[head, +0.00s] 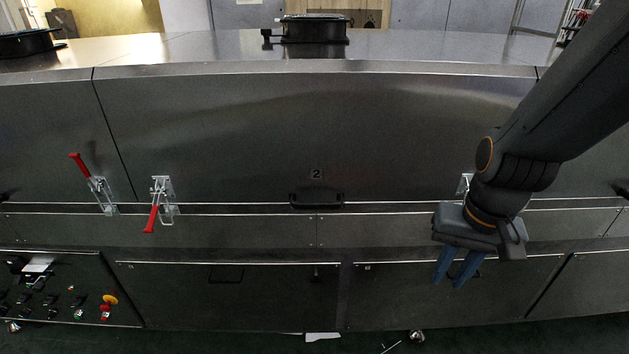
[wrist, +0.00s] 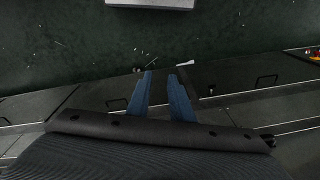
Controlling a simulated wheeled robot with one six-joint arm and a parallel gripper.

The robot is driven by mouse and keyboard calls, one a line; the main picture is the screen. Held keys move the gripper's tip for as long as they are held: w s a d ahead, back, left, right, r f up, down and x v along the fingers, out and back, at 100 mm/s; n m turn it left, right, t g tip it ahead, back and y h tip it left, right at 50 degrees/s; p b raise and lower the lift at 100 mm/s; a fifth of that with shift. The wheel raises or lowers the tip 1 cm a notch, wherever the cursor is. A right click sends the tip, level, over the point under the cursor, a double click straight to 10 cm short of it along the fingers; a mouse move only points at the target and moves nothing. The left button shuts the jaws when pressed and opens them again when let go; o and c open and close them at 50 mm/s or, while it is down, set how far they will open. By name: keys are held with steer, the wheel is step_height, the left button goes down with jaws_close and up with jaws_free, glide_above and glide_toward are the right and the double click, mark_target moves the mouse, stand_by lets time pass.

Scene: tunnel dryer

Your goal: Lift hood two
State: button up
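Hood two (head: 300,130) is the wide dark metal panel marked "2" in the head view. It looks down, its lower edge along the seam. A black handle (head: 316,200) sits at its lower middle. A latch with a red lever (head: 152,218) pointing down is at its lower left. Another latch (head: 465,182) at its lower right is mostly hidden by my arm, and its lever does not show. My gripper (head: 457,281) points down in front of the lower panels, right of the handle. Its blue fingers stand apart and empty, also in the wrist view (wrist: 161,76).
Another latch (head: 92,180) left of the hood's seam has its red lever tilted up. A control panel (head: 70,290) with an orange-red knob is at lower left. Black round fittings (head: 315,30) stand on the top. The dark green floor (wrist: 60,45) looks mostly clear.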

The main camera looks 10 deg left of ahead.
steer(key=w+a+f+m+t+y, duration=0.1)
steer(key=w+a+f+m+t, duration=0.3)
steer(key=w+a, duration=0.85)
steer(key=m+t+h+b, duration=0.1)
steer(key=m+t+h, duration=0.4)
steer(key=m+t, duration=0.75)
glide_toward(316, 207)
steer(key=w+r+m+g, duration=0.1)
steer(key=w+m+g, duration=0.1)
steer(key=w, duration=0.2)
steer(key=x, duration=0.7)
steer(key=shift+d, duration=0.25)
steer(key=shift+c, duration=0.4)
jaws_close()
